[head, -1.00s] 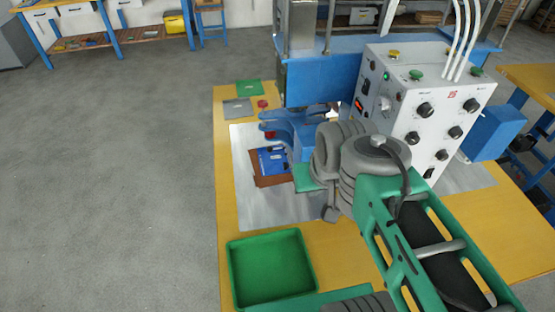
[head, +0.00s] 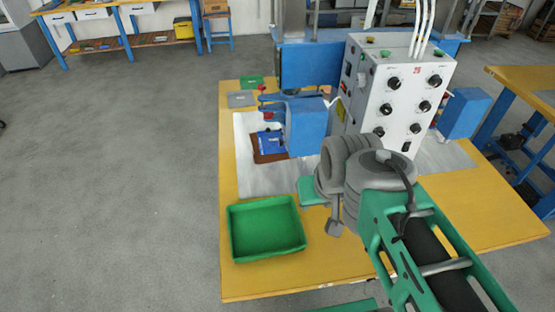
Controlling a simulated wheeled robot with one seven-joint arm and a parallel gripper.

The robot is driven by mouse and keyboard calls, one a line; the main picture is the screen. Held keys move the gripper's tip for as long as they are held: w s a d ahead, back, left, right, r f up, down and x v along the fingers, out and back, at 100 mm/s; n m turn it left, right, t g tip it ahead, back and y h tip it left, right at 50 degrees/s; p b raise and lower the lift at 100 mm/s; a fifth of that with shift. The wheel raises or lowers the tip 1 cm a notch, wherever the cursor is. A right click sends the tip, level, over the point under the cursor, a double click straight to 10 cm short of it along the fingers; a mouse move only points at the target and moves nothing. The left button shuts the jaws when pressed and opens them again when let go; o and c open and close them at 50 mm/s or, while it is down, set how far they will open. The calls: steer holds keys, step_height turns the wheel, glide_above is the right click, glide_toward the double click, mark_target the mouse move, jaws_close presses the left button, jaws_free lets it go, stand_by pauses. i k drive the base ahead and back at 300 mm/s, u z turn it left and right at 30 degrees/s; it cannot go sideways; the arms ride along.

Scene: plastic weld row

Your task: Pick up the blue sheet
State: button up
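The blue sheet (head: 268,141) has a small white mark and lies on a brown pad (head: 259,156) on the left of the pale grey worktop plate. Its right side is partly hidden by a blue machine block (head: 308,142). My arm reaches in from the lower right, its grey wrist part to the right of and nearer than the sheet, clearly apart from it in the picture. The fingers of my gripper cannot be made out behind the arm, and nothing is seen held.
A green tray (head: 302,237) stands at the table's front left, seemingly empty. A green sheet (head: 252,82) and a grey sheet (head: 241,99) lie at the back left corner. The grey control box (head: 398,110) stands right of the sheet. The floor left of the yellow table is clear.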

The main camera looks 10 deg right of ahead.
mark_target(268, 143)
steer(key=k, duration=1.05)
steer(key=u, duration=1.25)
steer(key=i, duration=5.8)
steer(key=z, duration=3.65)
steer(key=i, duration=1.7)
steer(key=z, duration=0.05)
